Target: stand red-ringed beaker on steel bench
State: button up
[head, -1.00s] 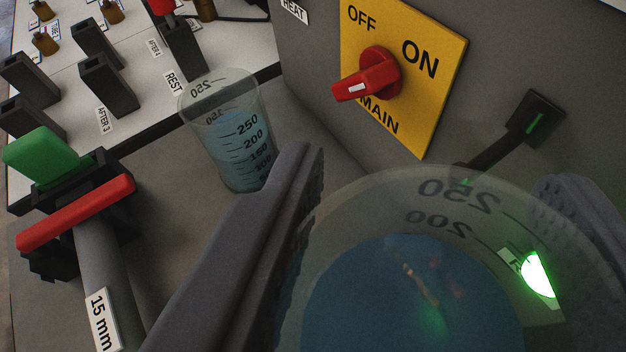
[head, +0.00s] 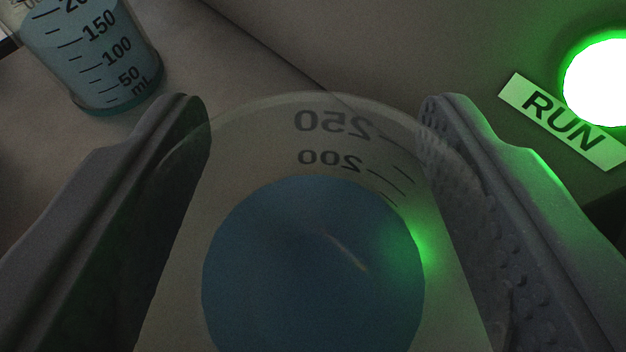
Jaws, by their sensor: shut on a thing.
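A clear beaker (head: 312,270) with blue liquid and dark 200 and 250 marks, seen mirrored through its wall, fills the middle of the head view. I look down into it from close up. My gripper (head: 315,108) is shut on this beaker, one finger on each side. No red ring shows on the part I see; its base is hidden. A grey surface, apparently the steel bench (head: 225,65), lies behind it. I cannot tell whether the beaker touches it.
A second graduated beaker (head: 95,50) with blue liquid stands upright at the upper left, beyond my left finger. A grey housing (head: 400,40) rises behind. A bright green lamp (head: 605,85) and a RUN label (head: 562,120) are close to my right finger.

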jog(key=o, duration=1.6)
jog(key=shift+r, duration=0.1)
jog(key=shift+s+r, duration=0.15)
jog(key=shift+s, duration=0.2)
jog(key=d+b+v, duration=0.1)
jog(key=v, duration=1)
jog(key=shift+a, duration=0.5)
jog(key=shift+s, duration=0.1)
